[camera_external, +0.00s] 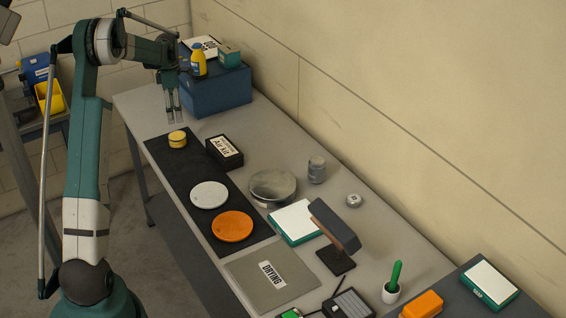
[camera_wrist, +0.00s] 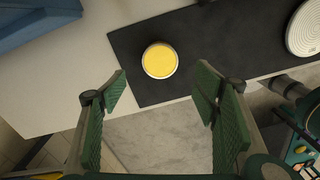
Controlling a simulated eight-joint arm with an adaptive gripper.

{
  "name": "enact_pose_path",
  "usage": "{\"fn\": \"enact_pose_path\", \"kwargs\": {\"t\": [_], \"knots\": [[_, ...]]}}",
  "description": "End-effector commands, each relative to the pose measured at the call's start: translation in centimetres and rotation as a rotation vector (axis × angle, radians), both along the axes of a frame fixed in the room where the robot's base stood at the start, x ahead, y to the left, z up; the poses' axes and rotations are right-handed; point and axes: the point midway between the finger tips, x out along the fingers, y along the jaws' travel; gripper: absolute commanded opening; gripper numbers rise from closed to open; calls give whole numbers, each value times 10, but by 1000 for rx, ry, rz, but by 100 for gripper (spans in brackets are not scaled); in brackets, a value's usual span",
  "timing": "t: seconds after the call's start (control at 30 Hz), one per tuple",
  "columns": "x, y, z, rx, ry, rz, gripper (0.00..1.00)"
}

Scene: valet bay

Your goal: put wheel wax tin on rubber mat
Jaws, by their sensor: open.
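A small round tin with a yellow lid (camera_external: 177,139), which I take for the wheel wax tin, stands upright on the far end of the long black mat (camera_external: 172,160), probably the rubber mat. In the wrist view the tin (camera_wrist: 160,60) lies on the black mat (camera_wrist: 215,45) near its end, just beyond my fingertips. My gripper (camera_external: 174,118) is open and empty, pointing down above the far end of the mat. In the wrist view its green fingers (camera_wrist: 163,78) are spread apart, with nothing between them.
White (camera_external: 209,195) and orange (camera_external: 232,226) discs lie on the mat. A black labelled box (camera_external: 224,152) sits by its right edge. A blue box (camera_external: 216,92) bearing a yellow bottle (camera_external: 198,63) stands behind. A silver disc (camera_external: 272,185), grey canister (camera_external: 317,170) and "DRYING" pad (camera_external: 250,285) are nearby.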

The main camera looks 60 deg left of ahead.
Motion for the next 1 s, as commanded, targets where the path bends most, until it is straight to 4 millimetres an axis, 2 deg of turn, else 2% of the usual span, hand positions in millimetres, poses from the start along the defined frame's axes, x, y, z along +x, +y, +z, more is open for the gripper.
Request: {"fn": "enact_pose_path", "kwargs": {"t": [0.33, 0.53, 0.77, 1.0], "knots": [[1, -2, 2, 1, 0, -6, 61], [12, -20, 16, 11, -8, -61, 61], [39, -70, 52, 40, -28, -216, 61], [64, -138, 95, 81, -53, -421, 61]]}}
